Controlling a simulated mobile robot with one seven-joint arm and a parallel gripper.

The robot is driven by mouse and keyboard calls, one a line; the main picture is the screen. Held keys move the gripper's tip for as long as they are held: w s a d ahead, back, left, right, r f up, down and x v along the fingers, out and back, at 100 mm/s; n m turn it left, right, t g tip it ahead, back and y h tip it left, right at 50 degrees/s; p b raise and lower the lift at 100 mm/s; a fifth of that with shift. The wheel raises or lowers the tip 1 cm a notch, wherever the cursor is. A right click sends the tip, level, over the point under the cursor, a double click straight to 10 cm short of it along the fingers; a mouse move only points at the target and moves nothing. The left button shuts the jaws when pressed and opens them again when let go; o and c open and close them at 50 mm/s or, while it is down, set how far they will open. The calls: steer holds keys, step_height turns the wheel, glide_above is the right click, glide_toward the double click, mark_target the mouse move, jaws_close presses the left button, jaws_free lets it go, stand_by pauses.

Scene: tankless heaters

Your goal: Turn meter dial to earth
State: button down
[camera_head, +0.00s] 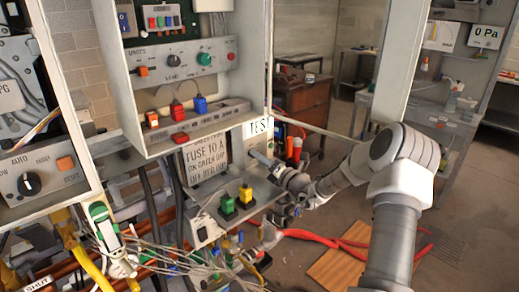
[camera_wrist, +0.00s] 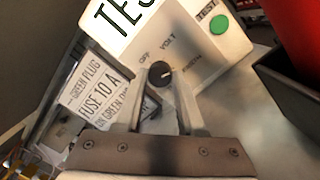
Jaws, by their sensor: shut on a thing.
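The meter is a white box (camera_wrist: 208,62) with a TEST label, a green TEST button and the printed words OFF, VOLT and a third word that reads like EARTH. Its round black dial (camera_wrist: 160,73) sits below these words. A pale mark on the dial appears to face right, but I cannot tell exactly which word it points to. My gripper (camera_wrist: 164,98) is at the dial, its two fingers closed on either side of it. In the head view my gripper (camera_head: 262,160) reaches the panel below the TEST sign (camera_head: 259,126), and the dial is hidden there.
A fuse notice (camera_head: 206,155) stands left of the meter. A shelf with green and yellow plugs (camera_head: 237,202) juts out below. A dark-edged red object (camera_wrist: 296,40) is close on the right in the wrist view.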

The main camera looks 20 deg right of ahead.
steer(key=shift+m+p, duration=1)
steer(key=shift+m, duration=0.2)
steer(key=c, duration=0.5)
jaws_free()
steer(key=v, duration=1.7)
steer(key=shift+s+a+r+b, duration=0.1)
steer(key=shift+s+b, duration=0.2)
steer(key=shift+s, duration=0.05)
